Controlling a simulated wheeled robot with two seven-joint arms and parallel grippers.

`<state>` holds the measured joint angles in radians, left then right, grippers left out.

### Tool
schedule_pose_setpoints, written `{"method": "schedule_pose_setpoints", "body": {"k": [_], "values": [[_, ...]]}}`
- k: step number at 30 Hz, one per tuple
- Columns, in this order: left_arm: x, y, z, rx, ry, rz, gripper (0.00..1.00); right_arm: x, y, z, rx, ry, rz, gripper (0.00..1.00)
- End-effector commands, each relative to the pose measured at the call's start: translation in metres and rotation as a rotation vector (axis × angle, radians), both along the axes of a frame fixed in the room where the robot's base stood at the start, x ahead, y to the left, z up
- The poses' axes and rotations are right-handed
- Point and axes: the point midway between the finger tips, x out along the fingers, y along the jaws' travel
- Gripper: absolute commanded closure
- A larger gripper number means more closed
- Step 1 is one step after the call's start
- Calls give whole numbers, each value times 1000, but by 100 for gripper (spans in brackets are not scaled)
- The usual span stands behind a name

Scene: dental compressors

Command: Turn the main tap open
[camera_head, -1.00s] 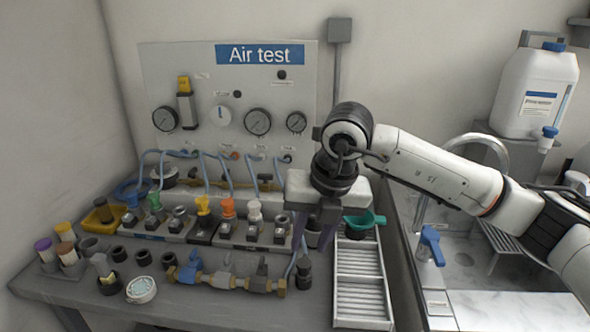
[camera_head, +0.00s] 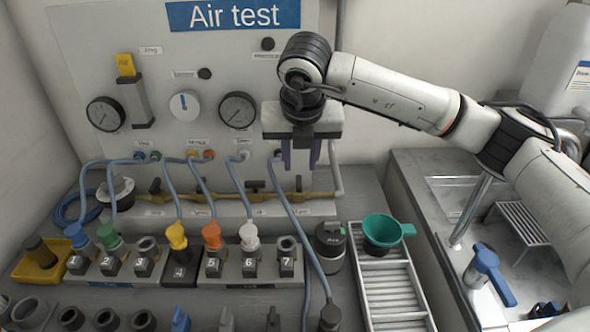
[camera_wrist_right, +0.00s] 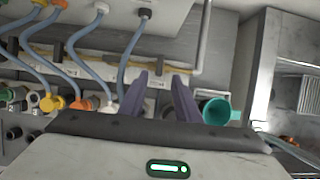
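A brass pipe (camera_head: 230,187) with small tap handles runs along a ledge below the Air test panel (camera_head: 150,60). Small labels sit below it; I cannot read which tap is the main one. The pipe also shows in the wrist view (camera_wrist_right: 98,67). My right gripper (camera_head: 306,160) hangs in front of the panel's lower right, fingers downward, near the pipe's right end. In the wrist view its two purple fingers (camera_wrist_right: 160,88) are apart with nothing between them. Contact with the pipe cannot be told. My left gripper is not in view.
Numbered blocks (camera_head: 215,268) with coloured plugs and blue hoses (camera_head: 242,190) stand in front of the pipe. A green funnel (camera_head: 385,230) sits over a ribbed tray (camera_head: 390,290). A blue lever (camera_head: 487,268) stands by the sink at right.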

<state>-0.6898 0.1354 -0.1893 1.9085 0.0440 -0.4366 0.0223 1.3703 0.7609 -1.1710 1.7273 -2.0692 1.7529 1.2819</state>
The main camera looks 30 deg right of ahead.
Motion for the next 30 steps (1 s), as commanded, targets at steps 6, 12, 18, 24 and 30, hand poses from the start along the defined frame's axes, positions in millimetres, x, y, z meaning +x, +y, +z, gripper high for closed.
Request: {"method": "schedule_pose_setpoints", "body": {"k": [6, 12, 18, 24, 30], "values": [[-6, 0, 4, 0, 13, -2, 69, 14, -7, -39, 0, 6, -2, 70], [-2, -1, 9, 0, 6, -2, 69, 23, -11, -62, 0, 3, 0, 70], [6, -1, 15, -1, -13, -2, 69, 26, -12, -69, 0, 1, 0, 70], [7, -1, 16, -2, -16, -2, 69, 26, -12, -69, 1, 1, 1, 72], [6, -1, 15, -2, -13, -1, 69, 26, -12, -69, 1, 0, 0, 100]]}}
